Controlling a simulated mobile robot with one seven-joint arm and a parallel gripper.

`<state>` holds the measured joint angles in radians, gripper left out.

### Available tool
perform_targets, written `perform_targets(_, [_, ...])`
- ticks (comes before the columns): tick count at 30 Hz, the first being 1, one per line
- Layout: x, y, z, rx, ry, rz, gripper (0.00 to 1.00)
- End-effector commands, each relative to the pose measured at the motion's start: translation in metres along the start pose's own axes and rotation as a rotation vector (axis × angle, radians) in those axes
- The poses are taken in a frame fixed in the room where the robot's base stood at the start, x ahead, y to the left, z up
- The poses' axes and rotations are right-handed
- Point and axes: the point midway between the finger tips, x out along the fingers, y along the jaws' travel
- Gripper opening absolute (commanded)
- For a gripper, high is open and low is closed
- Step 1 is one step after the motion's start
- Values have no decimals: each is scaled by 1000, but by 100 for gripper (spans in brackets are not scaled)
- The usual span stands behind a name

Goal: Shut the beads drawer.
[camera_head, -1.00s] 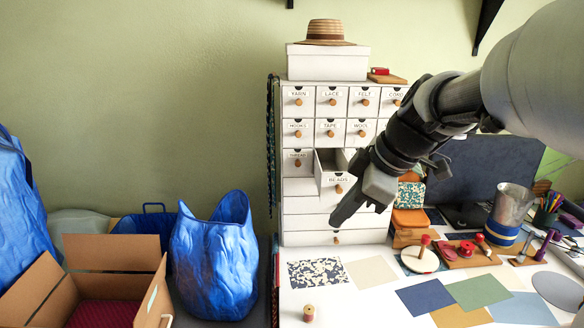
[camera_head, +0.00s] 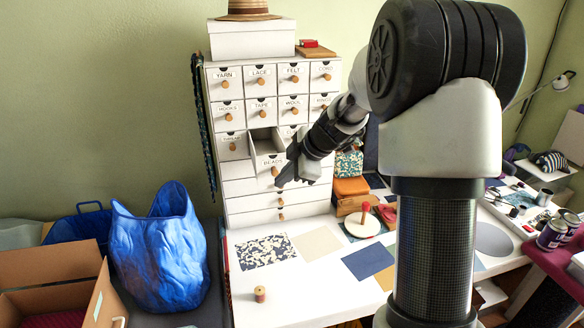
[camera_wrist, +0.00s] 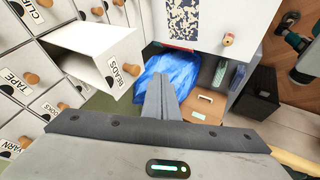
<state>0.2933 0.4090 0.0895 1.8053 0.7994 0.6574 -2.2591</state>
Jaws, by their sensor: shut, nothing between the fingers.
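The beads drawer (camera_head: 270,161) is pulled out of the white cabinet (camera_head: 240,189), with its label and round wooden knob on the front. In the wrist view the open drawer (camera_wrist: 108,62) is at upper left, and the part of its inside that shows looks empty. My gripper (camera_head: 281,183) is shut and empty, its tips just below and right of the drawer's knob in the head view. In the wrist view the closed fingers (camera_wrist: 160,92) are right of the drawer front, with a gap in the picture. I cannot tell whether they touch it.
Other labelled drawers around it are shut. A blue bag (camera_head: 160,255) and an open cardboard box (camera_head: 60,275) stand left of the table. A thread spool (camera_head: 260,294) and paper sheets (camera_head: 368,261) lie on the white tabletop. Stacked boxes (camera_head: 351,188) stand right of the cabinet.

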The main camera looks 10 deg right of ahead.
Motion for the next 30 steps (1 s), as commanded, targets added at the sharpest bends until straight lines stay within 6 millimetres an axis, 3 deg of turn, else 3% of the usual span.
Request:
perform_targets(1, [0,11,-2,-1,0,1,0])
perform_targets(6, [9,24,-1,-1,0,1,0])
perform_targets(23, [14,30,0,-2,-1,2,0])
perform_targets(30, [29,56,0,-2,-1,2,0])
